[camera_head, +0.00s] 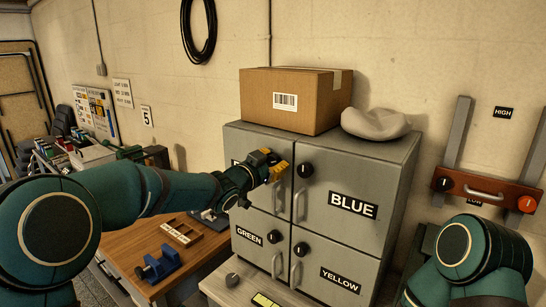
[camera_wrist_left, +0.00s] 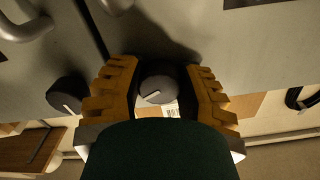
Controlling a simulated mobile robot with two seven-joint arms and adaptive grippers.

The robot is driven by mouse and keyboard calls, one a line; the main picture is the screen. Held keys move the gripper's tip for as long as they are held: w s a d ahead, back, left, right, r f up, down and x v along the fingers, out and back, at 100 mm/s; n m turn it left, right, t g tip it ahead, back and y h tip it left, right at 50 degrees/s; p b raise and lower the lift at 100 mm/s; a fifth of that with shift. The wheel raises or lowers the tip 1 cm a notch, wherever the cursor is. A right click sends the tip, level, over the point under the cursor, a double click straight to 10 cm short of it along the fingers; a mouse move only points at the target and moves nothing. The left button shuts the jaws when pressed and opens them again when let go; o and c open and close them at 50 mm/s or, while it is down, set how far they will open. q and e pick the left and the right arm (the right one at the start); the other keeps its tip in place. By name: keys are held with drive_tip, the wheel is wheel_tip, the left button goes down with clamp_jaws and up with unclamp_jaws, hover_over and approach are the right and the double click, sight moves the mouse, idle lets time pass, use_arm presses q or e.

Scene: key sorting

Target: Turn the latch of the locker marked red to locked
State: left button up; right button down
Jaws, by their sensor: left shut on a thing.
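The grey locker cabinet (camera_head: 345,150) has four doors. The upper-left door's label is almost wholly hidden behind my left arm; the other doors read BLUE (camera_head: 353,205), GREEN (camera_head: 249,236) and YELLOW (camera_head: 340,279). My left gripper (camera_head: 277,166) is at the top of the upper-left door. In the left wrist view its yellow fingers are shut around a dark round latch knob (camera_wrist_left: 153,72) with a white line, which lies slightly tilted from the picture's horizontal. The BLUE door's latch (camera_head: 305,171) is just to the right. My right gripper is out of view.
Door handles (camera_head: 299,205) stick out near the gripper. A wooden bench (camera_head: 150,250) with a blue clamp (camera_head: 158,266) and a wooden tray (camera_head: 182,232) stands to the left.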

use_arm(q)
drive_tip(key=n+p, duration=0.1)
drive_tip(key=n, duration=0.2)
drive_tip(key=shift+n, duration=0.4)
clamp_jaws()
drive_tip(key=n+p, duration=0.1)
drive_tip(key=n, duration=0.1)
drive_tip(key=shift+n, duration=0.4)
drive_tip(key=n+p, duration=0.1)
drive_tip(key=n, duration=0.2)
drive_tip(key=shift+d+n, duration=0.1)
drive_tip(key=shift+n, duration=1.5)
drive_tip(key=o, duration=1.2)
unclamp_jaws()
drive_tip(key=shift+s, duration=0.1)
drive_tip(key=v, duration=1.2)
